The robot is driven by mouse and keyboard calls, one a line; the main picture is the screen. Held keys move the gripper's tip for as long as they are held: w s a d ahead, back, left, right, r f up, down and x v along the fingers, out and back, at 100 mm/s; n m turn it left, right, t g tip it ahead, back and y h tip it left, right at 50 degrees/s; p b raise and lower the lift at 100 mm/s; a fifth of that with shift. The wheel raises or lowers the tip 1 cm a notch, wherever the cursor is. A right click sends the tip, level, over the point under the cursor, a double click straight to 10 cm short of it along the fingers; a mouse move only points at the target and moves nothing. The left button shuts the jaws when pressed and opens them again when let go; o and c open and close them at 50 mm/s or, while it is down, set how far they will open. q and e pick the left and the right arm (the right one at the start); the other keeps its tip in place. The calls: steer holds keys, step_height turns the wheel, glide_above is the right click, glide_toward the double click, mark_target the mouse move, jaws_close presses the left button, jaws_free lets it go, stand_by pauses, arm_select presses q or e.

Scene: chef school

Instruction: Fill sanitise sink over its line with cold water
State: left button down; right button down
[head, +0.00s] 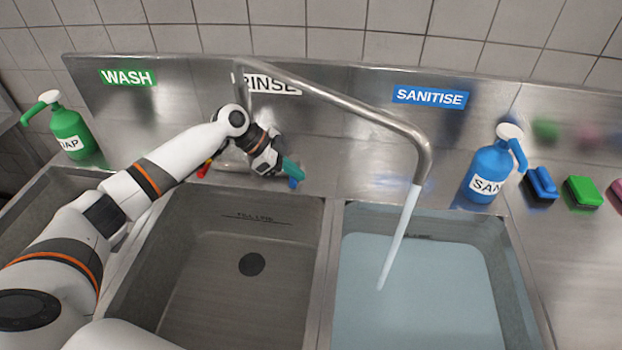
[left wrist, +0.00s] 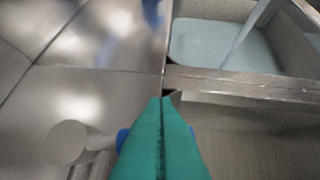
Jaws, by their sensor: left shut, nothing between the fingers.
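The sanitise sink (head: 522,283), under the blue SANITISE label (head: 430,97), holds pale blue water (head: 420,295). Its dark fill-line mark (head: 416,237) shows faintly at the water's back edge; I cannot tell whether the water is over it. The steel spout (head: 345,108) reaches over this sink, and a water stream (head: 402,235) runs from it. My left gripper (head: 292,170), with teal fingers, is shut and empty at the blue tap handle (head: 294,184). The shut fingers (left wrist: 161,130) cover most of the blue handle (left wrist: 122,138) in the left wrist view. My right gripper is out of view.
The red tap handle (head: 204,169) is left of my gripper. The rinse sink (head: 200,280) is empty, with its own fill line. A green soap bottle (head: 70,132) stands left; a blue sanitiser bottle (head: 488,170) and sponges (head: 582,190) stand right on the steel counter.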

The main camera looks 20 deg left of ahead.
arm_select(q)
steer(key=shift+s+a+f, duration=0.1)
steer(key=shift+a+f, duration=0.05)
steer(key=shift+a, duration=0.05)
steer(key=shift+s+a+r, duration=0.15)
steer(key=shift+a+r, duration=0.05)
steer(key=shift+a, duration=0.1)
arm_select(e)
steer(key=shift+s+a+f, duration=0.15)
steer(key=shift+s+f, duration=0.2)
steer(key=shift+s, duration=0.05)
arm_select(q)
steer(key=shift+d, duration=0.1)
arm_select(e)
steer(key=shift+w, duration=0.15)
